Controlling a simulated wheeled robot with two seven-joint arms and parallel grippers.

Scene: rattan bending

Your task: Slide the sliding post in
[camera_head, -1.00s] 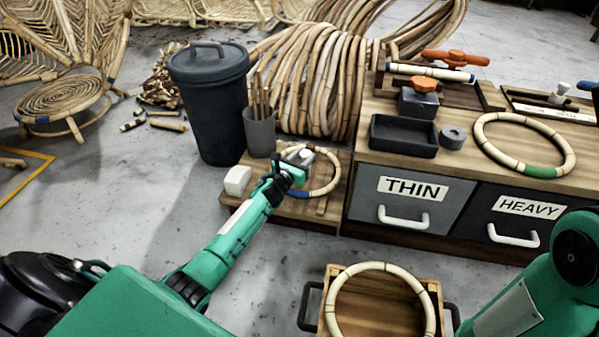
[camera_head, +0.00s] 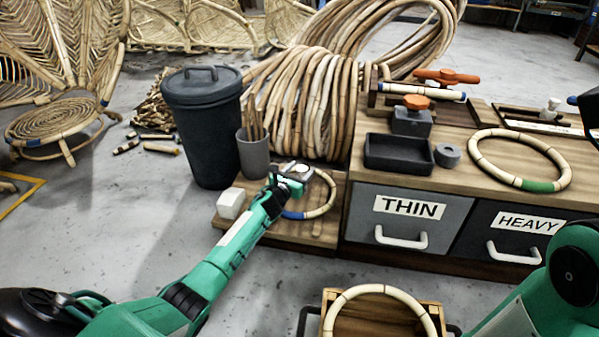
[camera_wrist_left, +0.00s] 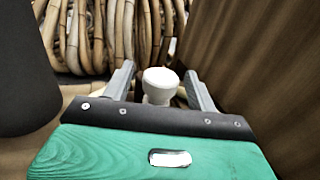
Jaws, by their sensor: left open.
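A pale white post with a rounded top (camera_wrist_left: 160,84) stands between the fingers of my left gripper (camera_wrist_left: 162,92) in the left wrist view. The fingers are open, one on each side of it, and I see a gap on both sides. In the head view my left gripper (camera_head: 290,186) is over the low wooden bench (camera_head: 262,228). It partly hides the post, whose white top (camera_head: 297,171) shows just behind. A rattan ring with a blue band (camera_head: 322,207) lies around that spot. My right gripper is out of view; only part of that arm shows.
A white block (camera_head: 231,203) and a grey cup of sticks (camera_head: 254,156) are on the bench's left side. A dark bin (camera_head: 208,130) stands to the left. The drawer cabinet (camera_head: 345,215) rises close on the right. A wooden tray with a ring (camera_head: 330,300) is in front.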

